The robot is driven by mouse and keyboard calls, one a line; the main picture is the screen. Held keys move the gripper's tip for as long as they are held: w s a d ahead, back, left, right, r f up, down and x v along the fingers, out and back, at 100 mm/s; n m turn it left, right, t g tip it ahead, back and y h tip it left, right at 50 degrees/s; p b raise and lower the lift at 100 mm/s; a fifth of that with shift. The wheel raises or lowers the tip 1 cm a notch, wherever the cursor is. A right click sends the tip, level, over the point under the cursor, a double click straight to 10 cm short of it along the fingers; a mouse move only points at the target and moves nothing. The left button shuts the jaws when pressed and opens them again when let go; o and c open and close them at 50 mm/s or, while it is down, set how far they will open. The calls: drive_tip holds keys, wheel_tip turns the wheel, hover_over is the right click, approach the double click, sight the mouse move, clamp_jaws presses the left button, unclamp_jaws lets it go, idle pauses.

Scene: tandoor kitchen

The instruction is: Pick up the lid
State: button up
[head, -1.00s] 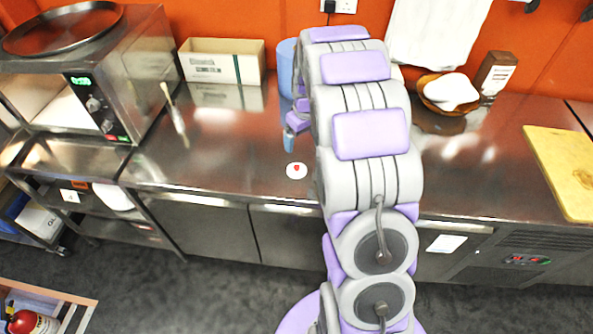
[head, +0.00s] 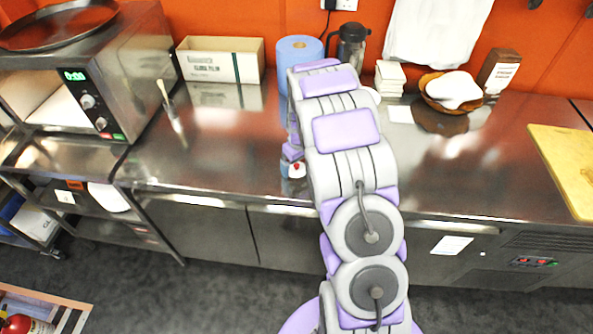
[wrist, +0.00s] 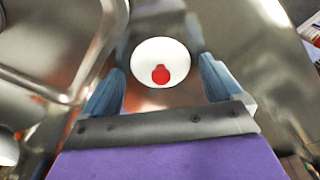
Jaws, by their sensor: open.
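The lid (wrist: 147,56) is a small white disc with a red knob. In the wrist view it lies between the two blue fingers of my gripper (wrist: 162,88), which are spread apart with a gap on each side of it. In the head view the lid (head: 297,170) shows near the front edge of the steel counter, partly hidden by my arm. My gripper (head: 289,160) is just at its left there, mostly hidden behind my arm. I cannot tell how high the fingers are above the counter.
The steel counter (head: 225,150) is clear left of the lid. A blue paper roll (head: 298,52), a dark jug (head: 351,45), a white stack (head: 390,75), a bowl with a white cloth (head: 452,90) and a box (head: 220,60) stand behind. A cutting board (head: 568,165) lies at right.

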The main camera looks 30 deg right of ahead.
drive_tip(key=shift+c, duration=0.2)
drive_tip(key=c, duration=0.9)
drive_tip(key=shift+c, duration=0.3)
